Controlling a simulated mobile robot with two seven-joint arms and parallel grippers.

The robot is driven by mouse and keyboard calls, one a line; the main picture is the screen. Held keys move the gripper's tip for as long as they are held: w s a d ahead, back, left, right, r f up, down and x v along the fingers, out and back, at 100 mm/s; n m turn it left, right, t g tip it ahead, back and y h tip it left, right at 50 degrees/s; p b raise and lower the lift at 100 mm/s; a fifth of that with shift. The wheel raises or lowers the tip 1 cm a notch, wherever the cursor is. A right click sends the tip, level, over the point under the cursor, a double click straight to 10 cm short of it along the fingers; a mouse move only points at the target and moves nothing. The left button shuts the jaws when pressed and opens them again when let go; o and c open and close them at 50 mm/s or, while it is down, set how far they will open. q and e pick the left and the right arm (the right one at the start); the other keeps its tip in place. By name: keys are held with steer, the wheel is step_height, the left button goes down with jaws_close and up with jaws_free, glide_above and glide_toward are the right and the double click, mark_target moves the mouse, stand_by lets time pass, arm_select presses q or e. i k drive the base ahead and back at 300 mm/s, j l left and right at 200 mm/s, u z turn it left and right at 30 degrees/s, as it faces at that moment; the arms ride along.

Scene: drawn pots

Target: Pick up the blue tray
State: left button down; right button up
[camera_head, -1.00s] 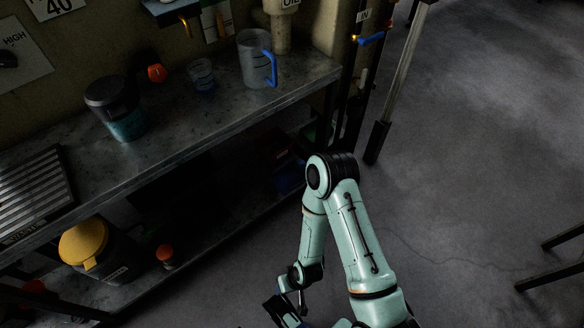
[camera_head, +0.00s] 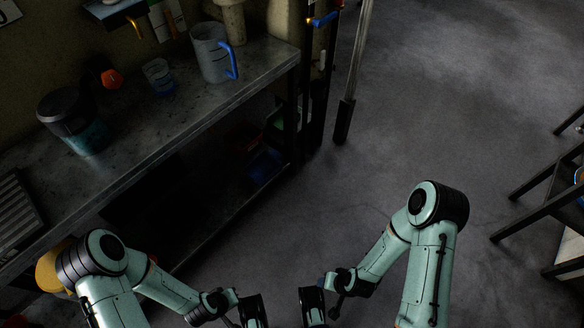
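I see no object that is clearly a blue tray. A dark blue item (camera_head: 265,164) lies in shadow on the lower shelf; its shape is too dark to tell. A small blue bit (camera_head: 580,199) shows at the right edge, cut off by the frame. My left gripper (camera_head: 252,312) and my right gripper (camera_head: 313,307) are at the bottom middle, over the floor and apart from each other. Both are partly cut off by the lower edge, so their fingers' opening cannot be told. I see nothing held in either.
A grey workbench (camera_head: 190,110) runs along the left. It carries a dark canister (camera_head: 75,122), a measuring cup (camera_head: 158,77) and a jug with a blue handle (camera_head: 211,53). A yellow-topped bin (camera_head: 52,268) is below. A dark stand (camera_head: 535,200) is at right. The middle floor is clear.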

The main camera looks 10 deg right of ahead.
mark_target(266, 165)
steer(key=u, duration=0.85)
steer(key=l+u, duration=0.95)
steer(key=u, duration=0.15)
steer(key=k+l+u, duration=0.15)
steer(key=l, duration=0.2)
steer(key=l+u, duration=0.1)
steer(key=l, duration=0.25)
steer(key=k+l+u, duration=0.15)
steer(key=l, duration=0.2)
steer(key=i+l, duration=0.1)
steer(key=l, duration=0.35)
steer(key=i+l, duration=0.1)
steer(key=l, duration=0.35)
steer(key=j, duration=0.15)
steer(key=i, duration=0.05)
